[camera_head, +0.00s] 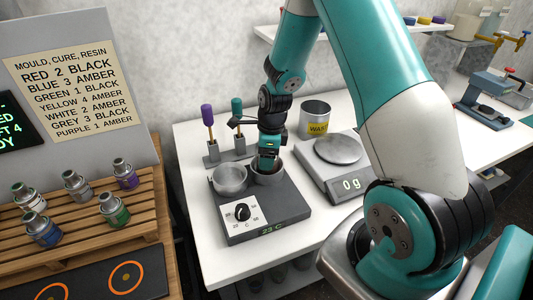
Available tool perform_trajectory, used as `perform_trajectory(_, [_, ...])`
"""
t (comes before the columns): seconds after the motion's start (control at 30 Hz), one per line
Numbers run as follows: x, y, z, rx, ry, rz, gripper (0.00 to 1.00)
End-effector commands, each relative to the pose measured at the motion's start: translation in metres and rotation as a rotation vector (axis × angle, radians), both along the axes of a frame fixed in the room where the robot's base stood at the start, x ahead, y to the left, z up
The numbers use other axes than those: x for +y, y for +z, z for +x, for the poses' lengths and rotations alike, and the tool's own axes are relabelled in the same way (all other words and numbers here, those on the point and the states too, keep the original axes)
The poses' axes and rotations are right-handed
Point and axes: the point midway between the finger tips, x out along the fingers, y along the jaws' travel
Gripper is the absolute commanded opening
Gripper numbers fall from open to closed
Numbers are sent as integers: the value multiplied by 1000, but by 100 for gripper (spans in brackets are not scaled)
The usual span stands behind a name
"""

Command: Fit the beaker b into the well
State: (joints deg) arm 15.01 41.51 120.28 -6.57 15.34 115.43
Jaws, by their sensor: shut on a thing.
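A dark grey heater block (284,208) with a dial and a "23 C" readout stands on the white bench. At its back left is a grey metal beaker (229,181), upright with an open top. Right beside it is a second grey beaker (268,180), upright at the back right of the block. My gripper (267,163) points down into this right beaker's mouth and is shut on it at the rim. The fingertips are partly hidden. The well under the right beaker is hidden, so I cannot tell how deep it sits. No label shows on either beaker.
Purple and teal tools in stands (211,151) are close behind on the left. A waste can (315,120) stands behind right. A scale (340,165) reading "0 g" is to the right. A wooden rack with several small drums (113,208) is at left.

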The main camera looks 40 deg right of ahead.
Motion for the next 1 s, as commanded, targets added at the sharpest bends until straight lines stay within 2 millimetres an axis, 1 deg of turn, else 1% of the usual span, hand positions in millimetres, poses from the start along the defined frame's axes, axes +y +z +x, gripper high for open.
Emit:
perform_trajectory(0.03, [0, -3, 0, 0, 0, 0, 39])
perform_trajectory(0.07, [0, -3, 0, 0, 0, 0, 71])
perform_trajectory(0.1, [0, -2, 0, 0, 0, 0, 81])
perform_trajectory(0.17, [0, -2, 0, 0, 0, 0, 94])
perform_trajectory(0.43, [0, -1, 0, 0, 0, 0, 95])
perform_trajectory(0.57, [-1, 7, 1, -4, 0, -1, 95])
perform_trajectory(0.67, [-2, 22, 0, -7, -1, -1, 95])
perform_trajectory(0.9, [-8, 76, -5, -7, -1, -1, 95])
perform_trajectory(1.0, [-9, 95, -6, -5, -1, -2, 95])
